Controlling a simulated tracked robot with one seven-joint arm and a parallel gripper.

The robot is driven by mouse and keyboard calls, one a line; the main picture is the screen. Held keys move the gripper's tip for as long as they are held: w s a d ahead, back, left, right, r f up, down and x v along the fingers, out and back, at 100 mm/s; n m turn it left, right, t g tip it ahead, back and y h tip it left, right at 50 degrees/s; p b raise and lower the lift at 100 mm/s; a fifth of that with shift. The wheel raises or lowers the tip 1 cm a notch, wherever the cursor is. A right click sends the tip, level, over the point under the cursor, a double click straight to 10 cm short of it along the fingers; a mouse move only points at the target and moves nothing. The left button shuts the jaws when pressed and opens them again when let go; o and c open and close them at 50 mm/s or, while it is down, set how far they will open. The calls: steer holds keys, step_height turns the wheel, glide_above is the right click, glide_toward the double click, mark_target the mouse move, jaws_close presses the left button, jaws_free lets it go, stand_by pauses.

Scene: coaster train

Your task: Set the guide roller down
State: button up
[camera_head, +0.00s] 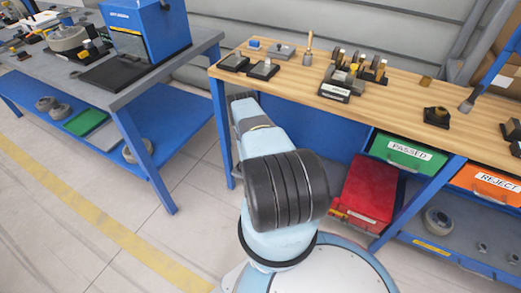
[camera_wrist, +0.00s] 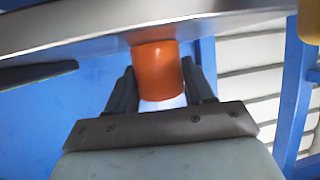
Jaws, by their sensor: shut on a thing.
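An orange cylinder, which I take to be the guide roller (camera_wrist: 158,72), is between the two dark fingers of my gripper (camera_wrist: 160,88) in the wrist view. My gripper is shut on it. The roller's upper end meets the lower edge of a pale grey band across the top of the view; I cannot tell if they touch. In the head view my arm covers the middle, and neither my gripper nor the roller can be made out.
A wooden-topped bench (camera_head: 296,76) holds several fixtures and tools. Below it are a green PASSED bin (camera_head: 405,150), an orange REJECT bin (camera_head: 487,182) and a red case (camera_head: 368,187). A grey-topped blue bench (camera_head: 165,72) stands at left. Floor between the benches is clear.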

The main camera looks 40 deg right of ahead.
steer(key=o, duration=1.2)
steer(key=v, duration=1.2)
